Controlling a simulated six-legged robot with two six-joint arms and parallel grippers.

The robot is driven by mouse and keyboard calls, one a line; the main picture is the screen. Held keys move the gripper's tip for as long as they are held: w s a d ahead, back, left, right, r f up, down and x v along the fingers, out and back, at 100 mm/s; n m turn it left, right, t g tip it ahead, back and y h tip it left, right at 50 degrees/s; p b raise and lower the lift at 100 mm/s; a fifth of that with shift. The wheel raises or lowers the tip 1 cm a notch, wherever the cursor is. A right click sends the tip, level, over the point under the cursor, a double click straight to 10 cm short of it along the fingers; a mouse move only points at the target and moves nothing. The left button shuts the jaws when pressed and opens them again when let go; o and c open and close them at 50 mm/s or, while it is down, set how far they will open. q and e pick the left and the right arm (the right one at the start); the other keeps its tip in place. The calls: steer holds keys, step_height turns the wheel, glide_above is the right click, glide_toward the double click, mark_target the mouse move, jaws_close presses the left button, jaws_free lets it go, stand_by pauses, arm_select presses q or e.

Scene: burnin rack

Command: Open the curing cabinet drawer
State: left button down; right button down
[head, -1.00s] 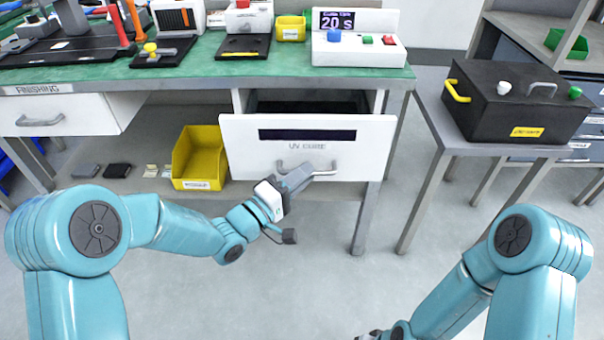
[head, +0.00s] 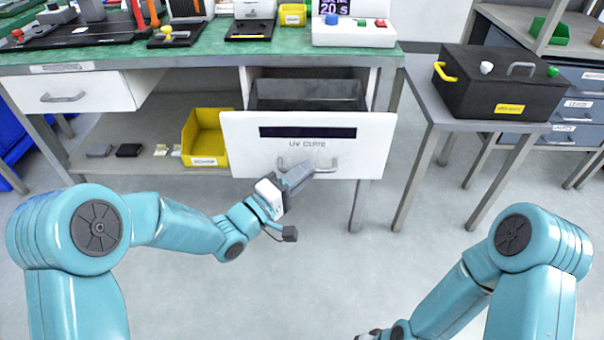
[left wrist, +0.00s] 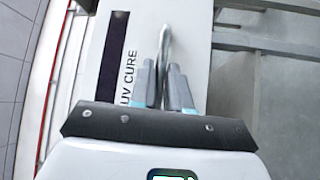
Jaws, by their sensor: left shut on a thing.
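The curing cabinet drawer (head: 240,150) has a white front labelled UV CURE, a dark slot and a grey bar handle (head: 326,166). It is pulled out under the green bench, and its grey inside shows behind the front. My left gripper (head: 308,172) is shut on the handle. The left wrist view shows the fingers (left wrist: 163,88) on either side of the handle bar (left wrist: 165,45), with the drawer front (left wrist: 140,30) beyond them. My right arm is at the lower right; its gripper (head: 370,336) is mostly cut off by the bottom edge.
A yellow bin (head: 207,138) stands on the lower shelf left of the drawer. Another white drawer (head: 75,92) is at the left. A black box (head: 500,85) sits on a side table at the right. The floor in front is clear.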

steer(key=shift+s, duration=0.3)
arm_select(q)
steer(key=c, duration=1.2)
jaws_free()
steer(key=shift+o, duration=0.2)
arm_select(e)
steer(key=shift+w, duration=0.1)
